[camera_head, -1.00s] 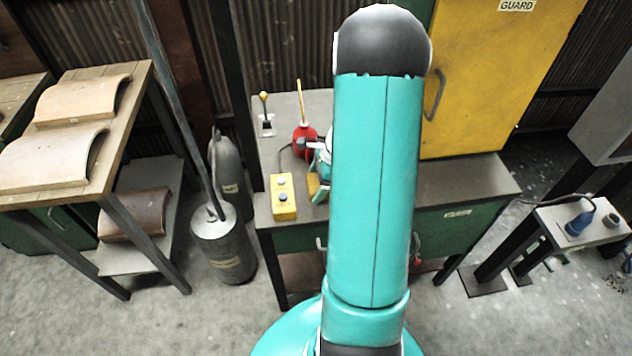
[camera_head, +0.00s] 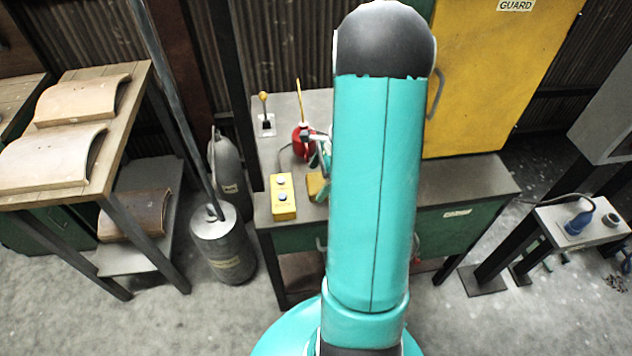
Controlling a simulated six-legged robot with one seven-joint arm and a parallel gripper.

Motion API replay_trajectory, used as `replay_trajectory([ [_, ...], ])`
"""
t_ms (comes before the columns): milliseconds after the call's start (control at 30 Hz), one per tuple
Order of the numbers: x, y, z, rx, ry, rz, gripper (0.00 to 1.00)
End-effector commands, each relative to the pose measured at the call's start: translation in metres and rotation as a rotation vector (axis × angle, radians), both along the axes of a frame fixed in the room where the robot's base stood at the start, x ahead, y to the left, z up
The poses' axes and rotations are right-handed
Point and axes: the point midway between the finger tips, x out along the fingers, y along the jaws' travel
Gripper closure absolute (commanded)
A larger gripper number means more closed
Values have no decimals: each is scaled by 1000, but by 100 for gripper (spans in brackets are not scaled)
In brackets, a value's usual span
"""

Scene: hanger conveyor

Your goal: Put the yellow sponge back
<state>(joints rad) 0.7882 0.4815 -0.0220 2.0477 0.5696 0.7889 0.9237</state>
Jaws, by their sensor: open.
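The yellow sponge (camera_head: 317,187) lies on the workbench (camera_head: 440,187), just left of my arm and right of the yellow button box. My arm hides part of the bench behind it. My gripper (camera_head: 318,150) shows only in part at the left edge of my arm, above the sponge and close to the red oil can. It is open and apart from the sponge.
A yellow button box (camera_head: 282,197), a red oil can (camera_head: 303,142) and a small lever (camera_head: 265,113) stand on the bench's left part. A yellow guard cabinet (camera_head: 490,75) rises behind on the right. Grey cylinders (camera_head: 222,245) stand on the floor at left.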

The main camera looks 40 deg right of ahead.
Motion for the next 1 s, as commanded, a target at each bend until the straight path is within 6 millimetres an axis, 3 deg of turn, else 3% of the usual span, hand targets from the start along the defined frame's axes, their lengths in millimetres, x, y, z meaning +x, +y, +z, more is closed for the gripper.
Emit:
replay_trajectory([
  [200, -10, -16, 46, -3, -2, 1, 2],
  [400, -17, -27, 78, -2, -2, 1, 2],
  [700, -20, -29, 90, -2, -1, 6, 2],
  [867, -12, -5, 111, -55, -36, 132, 2],
  [1000, -4, 46, 149, -166, -108, 402, 2],
])
